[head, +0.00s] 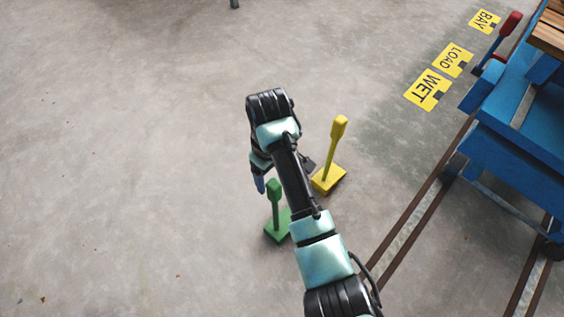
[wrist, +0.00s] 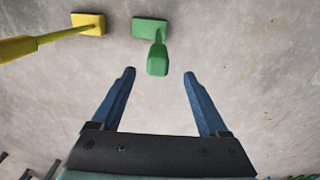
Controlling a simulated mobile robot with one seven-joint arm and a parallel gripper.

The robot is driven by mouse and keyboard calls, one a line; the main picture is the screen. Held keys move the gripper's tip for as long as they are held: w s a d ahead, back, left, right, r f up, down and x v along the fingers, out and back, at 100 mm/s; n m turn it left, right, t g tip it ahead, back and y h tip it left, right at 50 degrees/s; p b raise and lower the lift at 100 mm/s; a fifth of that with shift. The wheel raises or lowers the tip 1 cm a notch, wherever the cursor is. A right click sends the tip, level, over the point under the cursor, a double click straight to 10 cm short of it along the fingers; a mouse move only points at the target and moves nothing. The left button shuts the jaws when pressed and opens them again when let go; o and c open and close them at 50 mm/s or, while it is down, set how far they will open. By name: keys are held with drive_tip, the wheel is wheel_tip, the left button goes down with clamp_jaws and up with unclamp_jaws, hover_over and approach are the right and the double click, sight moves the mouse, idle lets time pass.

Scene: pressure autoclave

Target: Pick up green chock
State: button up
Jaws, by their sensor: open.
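The green chock (head: 275,210) stands upright on the concrete floor, with a flat base and a post with a thicker top. My arm hides part of its base in the head view. In the wrist view the green chock (wrist: 157,55) is ahead of the fingertips, roughly centred between them. My gripper (wrist: 159,73) is open and empty, with its two blue fingers apart. In the head view one blue finger of my gripper (head: 259,184) shows just left of the green chock's top; the rest is hidden by my arm.
A yellow chock (head: 327,181) stands close by, to the right of the green one in the head view. It also shows at the left in the wrist view (wrist: 88,24). A blue cart (head: 510,135) on rails is at the right, near yellow floor signs (head: 428,90). The left floor is clear.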

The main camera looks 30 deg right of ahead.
drive_tip(key=shift+w+d+f+b, duration=0.1)
drive_tip(key=shift+f+b, duration=0.9)
drive_tip(key=shift+f, duration=0.55)
drive_tip(key=shift+w+d+f+b, duration=0.1)
drive_tip(key=shift+f+b, duration=0.9)
drive_tip(key=shift+f, duration=0.55)
drive_tip(key=shift+a+r, duration=0.1)
clamp_jaws()
drive_tip(key=shift+r, duration=0.1)
